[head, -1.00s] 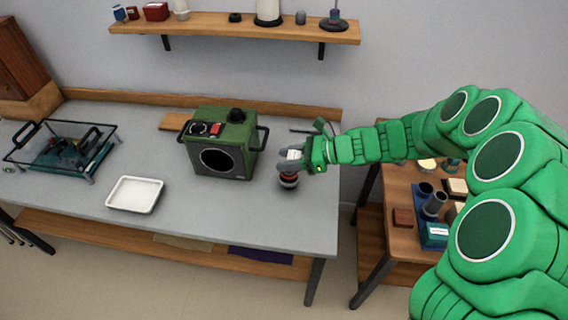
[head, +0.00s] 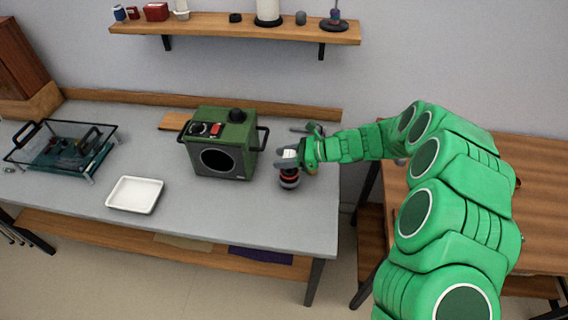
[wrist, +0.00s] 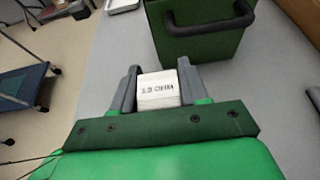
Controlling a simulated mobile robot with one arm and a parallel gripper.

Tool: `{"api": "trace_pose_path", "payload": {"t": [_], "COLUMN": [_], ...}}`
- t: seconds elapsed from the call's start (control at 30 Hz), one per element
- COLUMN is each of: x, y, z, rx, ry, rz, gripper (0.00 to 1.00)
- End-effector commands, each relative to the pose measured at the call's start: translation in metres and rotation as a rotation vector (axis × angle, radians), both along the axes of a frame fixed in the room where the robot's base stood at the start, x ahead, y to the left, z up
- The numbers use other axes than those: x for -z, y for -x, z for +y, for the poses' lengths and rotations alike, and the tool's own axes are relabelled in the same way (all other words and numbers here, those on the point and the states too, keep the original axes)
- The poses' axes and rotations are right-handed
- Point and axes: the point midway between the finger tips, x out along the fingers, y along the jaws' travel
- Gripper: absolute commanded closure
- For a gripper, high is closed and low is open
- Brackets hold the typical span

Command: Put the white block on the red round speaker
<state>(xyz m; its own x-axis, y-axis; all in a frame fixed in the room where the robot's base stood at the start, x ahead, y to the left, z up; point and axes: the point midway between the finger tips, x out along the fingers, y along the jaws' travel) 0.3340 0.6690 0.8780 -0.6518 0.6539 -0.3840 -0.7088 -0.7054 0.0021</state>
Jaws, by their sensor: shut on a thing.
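The white block (head: 288,155) is held between the fingers of my gripper (head: 292,158). In the wrist view the block (wrist: 157,90) shows dark lettering, with a grey finger on each side. The red round speaker (head: 289,181), a small dark cylinder with a red band, stands on the grey bench near its right end. In the head view the block appears just above the speaker; I cannot tell whether they touch. The speaker is not visible in the wrist view, where the block and my gripper may hide it.
A green box (head: 222,145) with handles and a round dark front stands left of my gripper. A white tray (head: 134,207) and a wire-framed teal rack (head: 40,165) sit further left. A wall shelf (head: 220,30) is above. A wooden table (head: 535,190) is at right, partly behind my arm.

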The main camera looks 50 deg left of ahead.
Motion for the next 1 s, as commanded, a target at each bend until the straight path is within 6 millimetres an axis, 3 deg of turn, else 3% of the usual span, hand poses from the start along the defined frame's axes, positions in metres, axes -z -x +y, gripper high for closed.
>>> {"api": "trace_pose_path", "payload": {"t": [0.3, 0.73, 0.77, 0.9, 1.0], "x": [0.03, 0.035, 0.035, 0.035, 0.035], "y": [0.0, -0.001, -0.001, -0.001, -0.001], "z": [0.002, 0.002, 0.002, 0.002, 0.002], "rx": [-0.001, 0.0, 0.0, 0.0, 0.0], "ry": [0.001, 0.0, -0.001, -0.001, -0.001], "rz": [0.001, 0.0, -0.001, -0.001, -0.001], "gripper": [0.86, 0.86, 0.53, 0.32, 0.31]}}
